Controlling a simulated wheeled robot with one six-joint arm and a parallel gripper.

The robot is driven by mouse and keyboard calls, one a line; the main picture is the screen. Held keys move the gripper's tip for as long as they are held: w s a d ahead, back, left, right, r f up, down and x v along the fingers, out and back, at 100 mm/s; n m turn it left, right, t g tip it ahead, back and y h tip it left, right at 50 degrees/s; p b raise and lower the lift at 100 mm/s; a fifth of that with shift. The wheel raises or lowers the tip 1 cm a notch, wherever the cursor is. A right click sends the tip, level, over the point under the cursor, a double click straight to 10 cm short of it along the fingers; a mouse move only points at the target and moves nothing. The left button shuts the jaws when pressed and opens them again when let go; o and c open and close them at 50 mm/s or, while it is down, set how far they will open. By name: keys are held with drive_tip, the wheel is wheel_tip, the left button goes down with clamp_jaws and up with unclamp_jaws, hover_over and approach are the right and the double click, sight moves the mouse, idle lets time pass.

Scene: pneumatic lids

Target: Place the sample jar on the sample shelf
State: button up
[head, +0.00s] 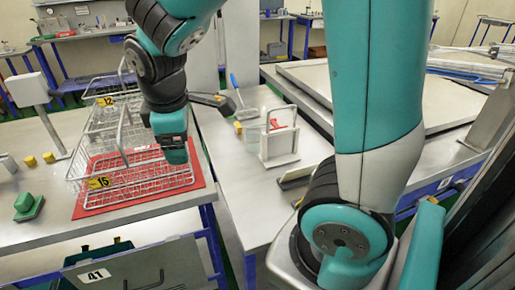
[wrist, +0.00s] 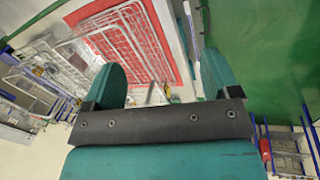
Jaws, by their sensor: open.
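I cannot make out a sample jar in either view, and no shelf can be clearly told as the sample shelf. My gripper (head: 176,155) hangs over the right part of the front wire basket (head: 130,184), near its handle. In the wrist view my gripper (wrist: 160,72) shows two teal fingers spread apart, with nothing seen held between them. The basket's wires (wrist: 125,45) and a red mat (wrist: 178,62) lie beyond the fingers. In the head view my gripper and arm hide part of the basket.
The red mat (head: 200,190) lies on the left table. A second wire basket (head: 108,84) stands behind.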

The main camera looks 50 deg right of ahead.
drive_tip(key=w+d+f+n+h+b, duration=0.1)
drive_tip(key=w+d+f+h, duration=0.2)
drive_tip(key=d, duration=0.3)
drive_tip(key=w+d+f+n+h+b, duration=0.2)
drive_tip(key=w+d, duration=0.1)
drive_tip(key=d, duration=0.3)
drive_tip(key=n+g+h+b, duration=0.3)
drive_tip(key=n+g+h, duration=0.1)
drive_tip(key=h, duration=0.3)
hover_over(253, 139)
drive_tip(key=w+a, duration=0.3)
drive_tip(key=a, duration=0.3)
wheel_tip(253, 139, down, 6)
drive_tip(key=shift+s+d+f, duration=0.3)
drive_tip(key=shift+d+f, duration=0.6)
drive_tip(key=shift+f, duration=0.05)
drive_tip(key=shift+x, duration=2.9)
drive_tip(key=shift+f, duration=0.1)
drive_tip(key=c, duration=1.1)
